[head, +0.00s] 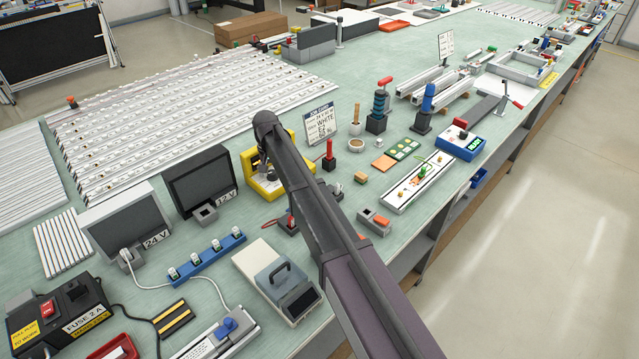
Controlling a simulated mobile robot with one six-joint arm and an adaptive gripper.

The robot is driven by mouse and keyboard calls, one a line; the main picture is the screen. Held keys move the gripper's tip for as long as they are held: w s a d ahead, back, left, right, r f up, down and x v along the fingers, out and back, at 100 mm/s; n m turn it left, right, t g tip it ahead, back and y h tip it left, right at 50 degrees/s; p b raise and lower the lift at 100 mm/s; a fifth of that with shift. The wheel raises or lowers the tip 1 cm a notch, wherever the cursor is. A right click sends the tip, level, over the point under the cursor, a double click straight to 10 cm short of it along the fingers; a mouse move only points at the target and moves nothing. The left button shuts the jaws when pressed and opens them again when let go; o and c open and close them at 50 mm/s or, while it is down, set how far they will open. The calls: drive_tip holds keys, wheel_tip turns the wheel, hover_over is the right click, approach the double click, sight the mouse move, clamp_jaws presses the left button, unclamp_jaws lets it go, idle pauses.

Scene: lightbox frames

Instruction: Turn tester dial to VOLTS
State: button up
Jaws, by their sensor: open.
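I cannot read any dial marks or a VOLTS label. My arm reaches from the lower right to the bench middle. My gripper (263,164) hangs under the arm's far end, over a yellow device (258,187), well left of the blue box. It is open, small and partly covered by the arm. I cannot tell whether it touches the yellow device, whose face is partly hidden.
A job card (319,124), a red-topped post (328,156) and a circuit strip (419,181) stand between the yellow device and blue box. A handled meter-like box (277,282) is in front. The aisle at right is clear.

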drive_tip(key=shift+n, duration=0.3)
